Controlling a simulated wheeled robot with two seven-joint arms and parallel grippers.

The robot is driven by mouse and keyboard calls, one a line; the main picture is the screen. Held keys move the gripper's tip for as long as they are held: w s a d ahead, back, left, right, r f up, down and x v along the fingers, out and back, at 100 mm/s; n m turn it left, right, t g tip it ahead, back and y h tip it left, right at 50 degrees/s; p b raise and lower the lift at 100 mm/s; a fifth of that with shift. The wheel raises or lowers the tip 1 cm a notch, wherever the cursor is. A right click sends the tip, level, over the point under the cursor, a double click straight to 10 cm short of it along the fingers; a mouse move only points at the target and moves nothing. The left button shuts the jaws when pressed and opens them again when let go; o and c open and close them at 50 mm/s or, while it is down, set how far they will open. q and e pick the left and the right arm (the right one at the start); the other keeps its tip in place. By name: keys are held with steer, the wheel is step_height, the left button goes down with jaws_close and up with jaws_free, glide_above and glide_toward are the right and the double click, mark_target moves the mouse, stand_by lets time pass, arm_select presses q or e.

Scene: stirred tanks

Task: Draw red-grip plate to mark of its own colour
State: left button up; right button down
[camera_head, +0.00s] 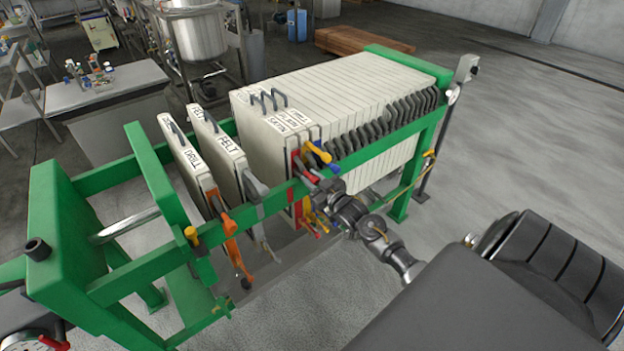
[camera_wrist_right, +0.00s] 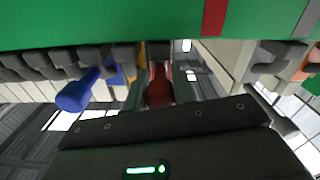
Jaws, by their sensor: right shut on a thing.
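The red grip (camera_wrist_right: 158,90) of a white plate sits between the two fingers of my right gripper (camera_head: 320,188), which is shut on it. In the head view the front plate of the pack (camera_head: 250,130) stands upright, with its labelled top edge close to the plates behind. A red mark (camera_wrist_right: 215,18) is on the green rail (camera_wrist_right: 120,22). In the wrist view this mark is a little to the right of the red grip, apart from it. A grey mark (camera_wrist_right: 304,20) is further right. My left gripper is not in view.
Blue (camera_wrist_right: 78,92) and yellow grips crowd beside the red one. Toward the left of the press stand a FELT plate (camera_head: 225,155) with a grey grip and a DRILL plate (camera_head: 187,160) with an orange grip. A gap separates the FELT plate from the pack.

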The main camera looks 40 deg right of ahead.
steer(key=a+p, duration=0.1)
steer(key=a, duration=0.5)
stand_by(0.3)
steer(key=c, duration=1.2)
jaws_free()
steer(key=shift+w, duration=0.1)
steer(key=shift+o, duration=0.2)
steer(key=s+b, duration=0.2)
steer(key=s, duration=0.9)
